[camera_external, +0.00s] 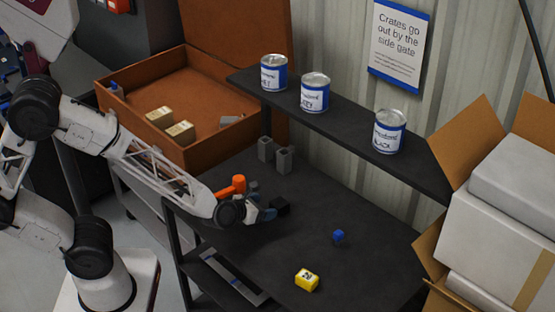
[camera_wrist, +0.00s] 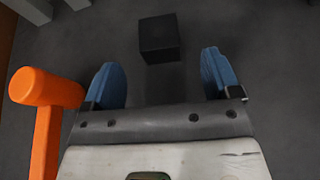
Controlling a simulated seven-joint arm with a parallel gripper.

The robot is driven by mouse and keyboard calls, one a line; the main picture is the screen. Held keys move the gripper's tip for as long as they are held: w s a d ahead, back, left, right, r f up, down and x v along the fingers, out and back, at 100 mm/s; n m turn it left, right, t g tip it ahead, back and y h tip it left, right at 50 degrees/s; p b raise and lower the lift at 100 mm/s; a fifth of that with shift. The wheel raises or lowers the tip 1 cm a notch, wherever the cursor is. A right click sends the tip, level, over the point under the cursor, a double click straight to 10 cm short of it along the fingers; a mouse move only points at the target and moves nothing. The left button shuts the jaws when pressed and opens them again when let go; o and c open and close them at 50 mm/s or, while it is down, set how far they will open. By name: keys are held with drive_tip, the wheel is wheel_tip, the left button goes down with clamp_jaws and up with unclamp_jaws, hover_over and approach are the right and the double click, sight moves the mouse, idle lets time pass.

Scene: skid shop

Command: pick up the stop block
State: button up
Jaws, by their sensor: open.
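A plain black block (camera_external: 283,205) sits on the dark table just beyond my gripper (camera_external: 266,213); no label on it is readable. In the wrist view the black block (camera_wrist: 160,38) is ahead of my gripper (camera_wrist: 163,72), roughly centred between the two blue fingers. The fingers are apart with nothing between them, and the block looks clear of both. Its underside and far faces are hidden.
An orange mallet (camera_external: 238,185) is close to my gripper, on the left in the wrist view (camera_wrist: 45,95). Two grey blocks (camera_external: 265,149) stand behind. A shelf (camera_external: 340,130) with cans overhangs the back.

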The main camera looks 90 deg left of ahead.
sight(279, 203)
drive_tip(key=shift+x, duration=1.3)
drive_tip(key=shift+x, duration=2.6)
drive_tip(key=c, duration=1.3)
drive_tip(key=shift+o, duration=0.2)
drive_tip(key=shift+r, duration=0.2)
